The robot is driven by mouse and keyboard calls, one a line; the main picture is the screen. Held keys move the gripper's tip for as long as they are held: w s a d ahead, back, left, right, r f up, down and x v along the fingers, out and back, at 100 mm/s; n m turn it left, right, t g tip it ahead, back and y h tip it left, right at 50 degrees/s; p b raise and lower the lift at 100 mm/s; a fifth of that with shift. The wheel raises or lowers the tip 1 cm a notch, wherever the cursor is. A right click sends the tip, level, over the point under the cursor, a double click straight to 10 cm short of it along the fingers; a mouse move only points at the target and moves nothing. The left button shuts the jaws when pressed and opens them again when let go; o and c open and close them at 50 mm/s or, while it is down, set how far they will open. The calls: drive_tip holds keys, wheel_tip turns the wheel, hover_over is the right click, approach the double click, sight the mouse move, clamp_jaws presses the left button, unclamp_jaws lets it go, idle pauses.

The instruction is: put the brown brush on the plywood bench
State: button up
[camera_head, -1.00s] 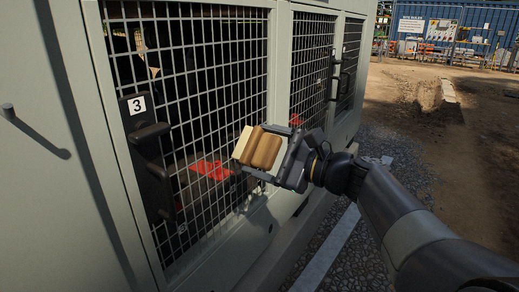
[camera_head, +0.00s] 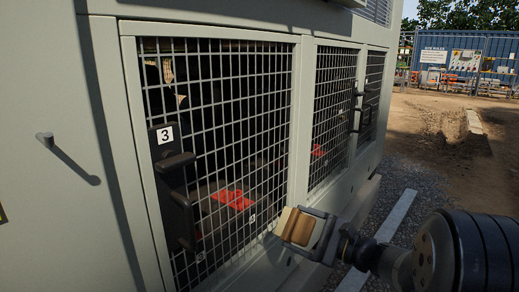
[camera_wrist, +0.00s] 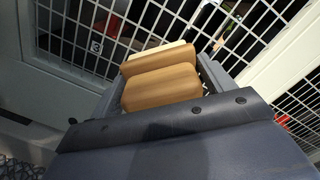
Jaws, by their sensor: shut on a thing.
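The brown brush (camera_head: 299,227) has a wooden-brown body with a pale cream side. My gripper (camera_head: 312,232) is shut on it and holds it in the air in front of the chiller's mesh door, near its lower right corner. In the wrist view the brush (camera_wrist: 160,85) sits between the two fingers, its pale side facing the mesh. The plywood bench cannot be made out in any view.
The chiller's mesh door (camera_head: 220,130) is closed, with a black latch handle (camera_head: 175,185) beside a number 3 label. More mesh panels (camera_head: 333,110) follow to the right. Gravel and open dirt ground (camera_head: 440,135) lie at the right, before a blue container (camera_head: 465,62).

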drive_tip(key=s+d+f, duration=0.1)
drive_tip(key=d+f, duration=0.2)
drive_tip(key=f, duration=0.7)
drive_tip(key=s+d+f, duration=0.1)
drive_tip(key=d+f, duration=0.1)
drive_tip(key=f, duration=0.8)
wheel_tip(320, 180, up, 39)
drive_tip(key=w+m+t+h+p, duration=0.2)
drive_tip(key=m+t+h+p, duration=0.4)
drive_tip(key=p, duration=2.8)
drive_tip(key=m+h, duration=0.1)
drive_tip(key=h, duration=0.2)
drive_tip(key=shift+m+t+h, duration=0.3)
drive_tip(key=shift+t, duration=0.1)
drive_tip(key=shift+d, duration=0.2)
